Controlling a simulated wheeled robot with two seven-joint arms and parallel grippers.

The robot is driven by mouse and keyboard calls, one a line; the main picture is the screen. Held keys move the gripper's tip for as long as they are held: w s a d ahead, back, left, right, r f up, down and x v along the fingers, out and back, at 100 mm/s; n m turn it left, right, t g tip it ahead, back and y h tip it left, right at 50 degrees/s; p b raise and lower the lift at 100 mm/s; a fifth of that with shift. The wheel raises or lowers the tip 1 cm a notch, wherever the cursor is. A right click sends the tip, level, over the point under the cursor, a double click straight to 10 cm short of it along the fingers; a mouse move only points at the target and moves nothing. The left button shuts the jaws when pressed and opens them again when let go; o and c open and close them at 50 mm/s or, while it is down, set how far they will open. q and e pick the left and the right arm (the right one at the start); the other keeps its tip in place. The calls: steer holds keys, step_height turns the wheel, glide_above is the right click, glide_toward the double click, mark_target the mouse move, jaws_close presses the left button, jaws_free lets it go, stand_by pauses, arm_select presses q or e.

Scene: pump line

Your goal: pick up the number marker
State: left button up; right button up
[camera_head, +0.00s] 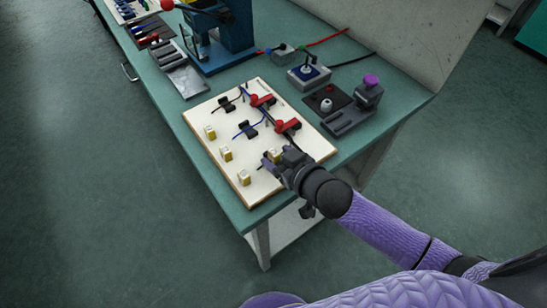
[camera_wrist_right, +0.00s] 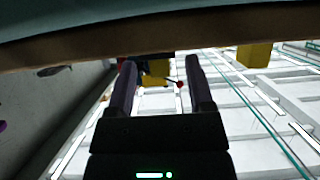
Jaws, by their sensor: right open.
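Several small yellow blocks with pale faces stand on the white board, and they look like number markers; any numbers are too small to read. Other yellow blocks stand at the left (camera_head: 210,132), middle (camera_head: 226,154) and front (camera_head: 244,178) of the board. My left gripper is not in view.
The white board (camera_head: 205,112) lies on the green bench (camera_head: 170,115). Red-handled parts (camera_head: 262,100) and dark clips with wires stand on it close to my gripper. A blue press (camera_head: 228,40) stands behind. A grey fixture with a purple knob (camera_head: 370,80) is at right.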

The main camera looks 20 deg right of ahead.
steer(key=shift+w, duration=0.1)
steer(key=shift+c, duration=0.5)
jaws_close()
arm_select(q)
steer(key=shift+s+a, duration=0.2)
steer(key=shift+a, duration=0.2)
